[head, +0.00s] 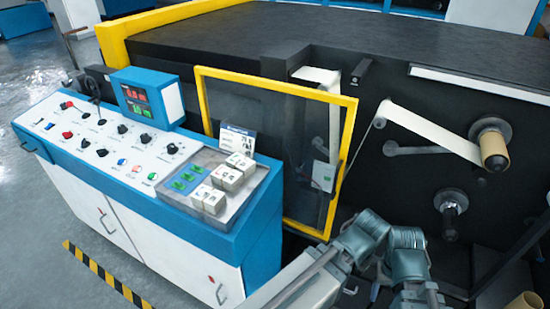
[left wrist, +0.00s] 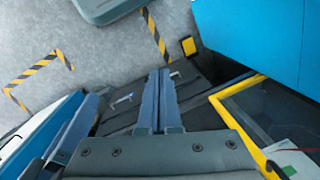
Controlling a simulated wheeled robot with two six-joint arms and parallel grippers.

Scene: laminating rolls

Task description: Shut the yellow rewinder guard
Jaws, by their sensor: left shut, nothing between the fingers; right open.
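The yellow rewinder guard (head: 347,150) has a yellow frame around a see-through dark panel and stands upright in front of the dark machine, behind the control console. It looks swung out from the machine face; its hinge is not clear. Its yellow frame also shows in the left wrist view (left wrist: 225,108), to the right of my left gripper (left wrist: 160,74). The left gripper's two fingers lie together, empty, with no visible contact with the frame.
A blue and white control console (head: 80,172) with several knobs and a display (head: 148,96) stands left of the guard. A paper web (head: 430,130) runs to a brown roll core (head: 494,150) at the right. Yellow-black tape (head: 105,275) marks the grey floor.

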